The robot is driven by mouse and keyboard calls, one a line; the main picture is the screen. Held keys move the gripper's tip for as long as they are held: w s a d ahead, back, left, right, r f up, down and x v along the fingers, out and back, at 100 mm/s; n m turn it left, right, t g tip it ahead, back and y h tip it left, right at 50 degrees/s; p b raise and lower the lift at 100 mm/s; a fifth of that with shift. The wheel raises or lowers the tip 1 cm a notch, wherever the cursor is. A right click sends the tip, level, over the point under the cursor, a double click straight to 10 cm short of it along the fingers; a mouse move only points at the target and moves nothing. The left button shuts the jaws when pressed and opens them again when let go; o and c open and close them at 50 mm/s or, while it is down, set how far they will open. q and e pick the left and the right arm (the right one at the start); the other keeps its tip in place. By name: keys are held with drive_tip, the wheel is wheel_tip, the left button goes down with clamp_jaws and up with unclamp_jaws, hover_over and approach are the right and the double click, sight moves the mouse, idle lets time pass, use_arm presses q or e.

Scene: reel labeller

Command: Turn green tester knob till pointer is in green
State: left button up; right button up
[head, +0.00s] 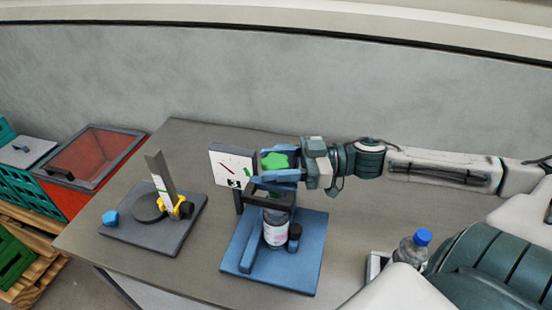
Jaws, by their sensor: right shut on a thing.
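The tester stands on a blue base plate (305,262) on the table. Its white dial (230,166) faces forward, with a dark red pointer and a green zone at the right. The pointer lies to the left of the green zone, slanting up to the left. The green knob (275,161) sits right of the dial. My right gripper (277,163) reaches in from the right and is shut on the green knob, with blue fingers above and below it. A bottle (275,230) with a white label stands under the tester's dark frame. My left gripper is not in view.
A grey plate (170,236) with a dark disc, an upright post, a yellow part and a blue knob is at left. A blue-capped bottle (412,248) is at right. A red bin (92,157) and teal crates stand beyond the table's left edge.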

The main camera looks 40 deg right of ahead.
drive_tip(key=m+t+h+p, duration=0.1)
drive_tip(key=m+t+p, duration=0.1)
drive_tip(key=p, duration=0.1)
drive_tip(key=shift+r+t+h, duration=0.3)
drive_tip(key=shift+h, duration=0.1)
drive_tip(key=shift+f+m+t+h+p, duration=0.1)
drive_tip(key=shift+m+t+h+p, duration=0.5)
drive_tip(key=shift+m+t+h, duration=0.35)
drive_tip(key=shift+f+m+t+h, duration=0.15)
drive_tip(key=shift+m+t+h, duration=0.7)
drive_tip(key=shift+h, duration=0.3)
drive_tip(key=m+t+h+b, duration=0.1)
drive_tip(key=m+t+h, duration=0.1)
drive_tip(key=m+h, duration=0.1)
drive_tip(key=shift+h, duration=0.6)
drive_tip(key=shift+m+t+h+p, duration=0.4)
drive_tip(key=shift+m+h+p, duration=0.55)
drive_tip(key=shift+h, duration=0.85)
drive_tip(key=shift+m+h, duration=1.25)
drive_tip(key=shift+h, duration=0.25)
drive_tip(key=shift+m+h, duration=0.8)
drive_tip(key=shift+h, duration=0.6)
drive_tip(key=shift+m+g+h, duration=0.3)
drive_tip(key=shift+h, duration=0.2)
